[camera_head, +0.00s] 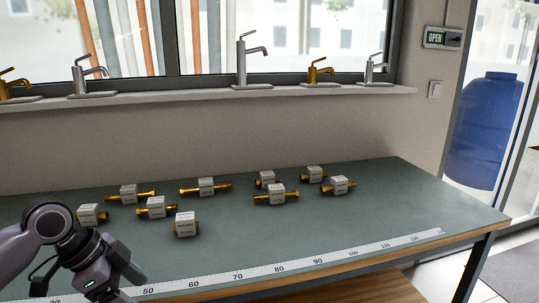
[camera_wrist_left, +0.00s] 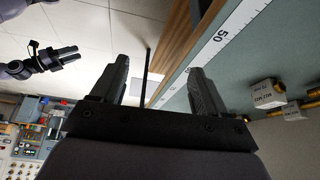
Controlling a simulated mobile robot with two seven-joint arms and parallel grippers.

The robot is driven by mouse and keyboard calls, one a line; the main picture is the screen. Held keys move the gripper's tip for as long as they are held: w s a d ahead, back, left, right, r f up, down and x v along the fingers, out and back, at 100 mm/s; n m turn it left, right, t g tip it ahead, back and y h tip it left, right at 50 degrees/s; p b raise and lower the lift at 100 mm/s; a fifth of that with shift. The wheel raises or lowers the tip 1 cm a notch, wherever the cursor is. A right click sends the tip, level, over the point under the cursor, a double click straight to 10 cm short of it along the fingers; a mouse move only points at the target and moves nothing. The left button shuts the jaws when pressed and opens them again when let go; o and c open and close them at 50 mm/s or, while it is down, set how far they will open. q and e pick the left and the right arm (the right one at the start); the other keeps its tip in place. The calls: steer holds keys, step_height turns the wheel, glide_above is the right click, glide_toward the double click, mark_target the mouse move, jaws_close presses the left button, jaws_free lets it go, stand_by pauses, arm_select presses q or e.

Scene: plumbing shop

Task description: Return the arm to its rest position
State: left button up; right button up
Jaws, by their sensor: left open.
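My left gripper (camera_head: 122,279) is at the lower left in the head view, by the front edge of the workbench (camera_head: 340,226). In the left wrist view its two fingers (camera_wrist_left: 158,82) stand apart with nothing between them. My right gripper (camera_wrist_left: 70,55) shows at the upper left of the left wrist view, its two fingers apart and empty, away from the bench. It is not in the head view.
Several brass fittings with white labelled blocks, one at the front (camera_head: 186,224), lie on the bench. A white measuring strip (camera_head: 270,272) runs along its front edge. Taps (camera_head: 242,65) stand on the sill behind. A blue tank (camera_head: 487,130) is beyond the glass at right.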

arm_select(q)
steer(key=s+d+f+n+t+h, duration=0.1)
steer(key=d+f+n+t, duration=0.2)
steer(key=f, duration=0.5)
steer(key=s+d+f+n+t, duration=0.1)
steer(key=s+d+f+n, duration=0.1)
steer(key=d+f, duration=0.45)
steer(key=s+a+f+n+t+y+p, duration=0.1)
steer(key=s+a+f+n+t+y, duration=0.1)
steer(key=s, duration=0.5)
steer(key=s+a+f+n+t+y+p, duration=0.1)
steer(key=s+a+f+n+t, duration=0.1)
steer(key=s+f, duration=0.5)
steer(key=s+a+n, duration=0.1)
steer(key=n, duration=0.1)
steer(key=shift+a+f+n+y, duration=0.2)
steer(key=shift+f+n+y, duration=0.1)
steer(key=shift+y, duration=0.1)
arm_select(e)
steer(key=shift+w+r, duration=0.2)
steer(key=shift+r, duration=0.95)
